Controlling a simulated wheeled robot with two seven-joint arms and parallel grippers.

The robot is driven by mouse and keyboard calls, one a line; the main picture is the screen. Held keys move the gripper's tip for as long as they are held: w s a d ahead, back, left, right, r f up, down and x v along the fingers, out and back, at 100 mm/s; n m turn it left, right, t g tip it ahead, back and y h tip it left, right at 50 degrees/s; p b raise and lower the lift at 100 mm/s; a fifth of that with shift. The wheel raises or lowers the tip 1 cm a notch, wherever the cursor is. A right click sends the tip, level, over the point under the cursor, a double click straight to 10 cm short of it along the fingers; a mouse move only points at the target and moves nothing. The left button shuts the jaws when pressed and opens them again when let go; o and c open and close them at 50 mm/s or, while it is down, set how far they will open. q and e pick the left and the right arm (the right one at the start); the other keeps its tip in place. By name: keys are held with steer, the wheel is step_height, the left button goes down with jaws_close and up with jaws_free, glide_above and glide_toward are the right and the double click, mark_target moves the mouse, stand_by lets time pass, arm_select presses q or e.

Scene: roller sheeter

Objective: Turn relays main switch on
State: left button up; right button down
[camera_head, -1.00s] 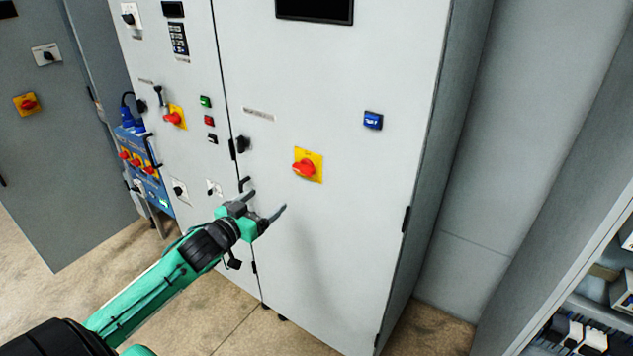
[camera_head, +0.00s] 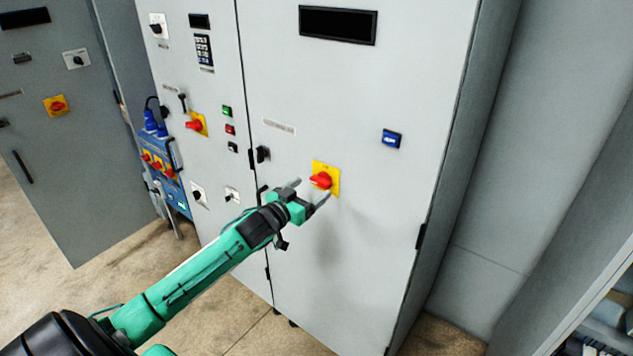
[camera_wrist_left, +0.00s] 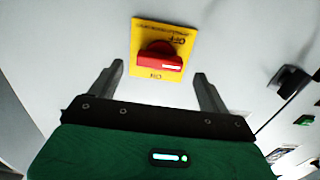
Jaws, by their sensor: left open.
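A red rotary switch (camera_head: 321,180) on a yellow square plate (camera_head: 333,169) sits on the right-hand cabinet door. My left gripper (camera_head: 308,190) is open and empty just below and in front of this switch in the head view. In the left wrist view, the red handle (camera_wrist_left: 158,60) lies roughly sideways on its yellow plate (camera_wrist_left: 140,33), just beyond and between the open fingers (camera_wrist_left: 158,85). The fingers appear apart from the handle. My right gripper is not in view.
A pale label (camera_head: 279,126) and a black door handle (camera_head: 262,154) are left of the switch. A blue module (camera_head: 391,138) is to its right. Another red-and-yellow switch (camera_head: 196,124) is on the left door. The door below is bare.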

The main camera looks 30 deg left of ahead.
mark_target(318, 184)
arm_select(q)
steer(key=shift+w+d+p, duration=0.15)
steer(key=shift+w+p, duration=0.25)
steer(key=shift+w, duration=1.5)
steer(key=c, duration=1)
